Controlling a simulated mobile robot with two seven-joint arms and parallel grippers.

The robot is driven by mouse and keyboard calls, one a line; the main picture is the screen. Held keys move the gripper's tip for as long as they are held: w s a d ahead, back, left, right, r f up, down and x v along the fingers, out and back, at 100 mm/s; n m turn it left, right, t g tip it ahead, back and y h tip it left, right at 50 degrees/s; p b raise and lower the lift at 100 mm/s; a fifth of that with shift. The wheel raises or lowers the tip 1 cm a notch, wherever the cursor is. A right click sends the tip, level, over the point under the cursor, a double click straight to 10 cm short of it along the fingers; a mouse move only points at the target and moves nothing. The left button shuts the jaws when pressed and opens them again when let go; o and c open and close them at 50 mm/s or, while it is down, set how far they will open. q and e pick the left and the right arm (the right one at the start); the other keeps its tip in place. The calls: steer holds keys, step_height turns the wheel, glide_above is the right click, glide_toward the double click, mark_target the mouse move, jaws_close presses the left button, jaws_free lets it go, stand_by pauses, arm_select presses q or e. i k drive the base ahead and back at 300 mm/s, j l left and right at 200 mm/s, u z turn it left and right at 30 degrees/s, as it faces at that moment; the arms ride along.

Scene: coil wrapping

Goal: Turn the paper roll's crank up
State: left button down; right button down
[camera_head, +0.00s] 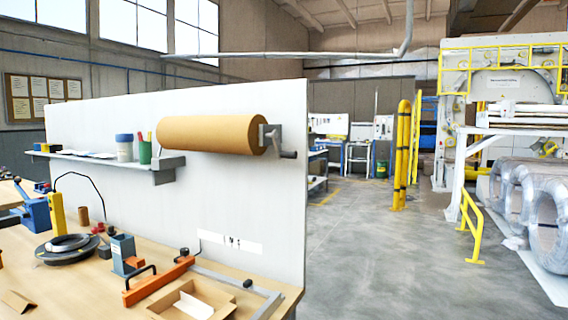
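The brown paper roll (205,134) is mounted level near the top of a white upright panel (225,215). A grey bracket and the crank (287,154) are at the roll's right end, by the panel's right edge. The crank's dark handle points right and slightly down from the bracket. Neither of my grippers shows in the head view, and nothing touches the crank.
A grey shelf (165,163) with cups and papers sticks out left of the roll. The wooden bench (70,285) below holds a coil (67,249), an orange clamp (158,281) and a cardboard tray (190,300). Right of the panel the floor (370,250) is open.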

mark_target(235, 134)
steer(key=i+l+u, duration=0.15)
steer(key=i+l, duration=0.3)
steer(key=i+l+u, duration=0.2)
steer(key=i+l, duration=0.2)
steer(key=i+l+u, duration=0.15)
steer(key=i+l, duration=0.2)
steer(key=l, duration=0.3)
